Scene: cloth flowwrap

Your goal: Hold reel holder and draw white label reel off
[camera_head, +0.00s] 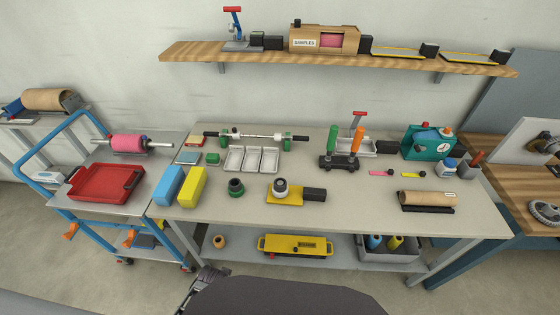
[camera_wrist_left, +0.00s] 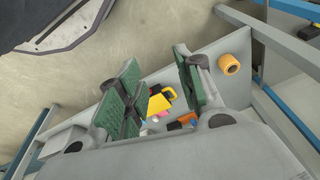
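My left gripper (camera_head: 203,291) shows only in part at the bottom edge, well in front of the table and apart from the holder. In the left wrist view my left gripper (camera_wrist_left: 160,82) has its two green-padded fingers spread with nothing held between them. Small yellow, pink and orange things show beyond them, too small to name. My right gripper is out of view.
A brown roll (camera_head: 428,198) lies right. A blue cart (camera_head: 115,205) stands left. The table front near the holder is clear.

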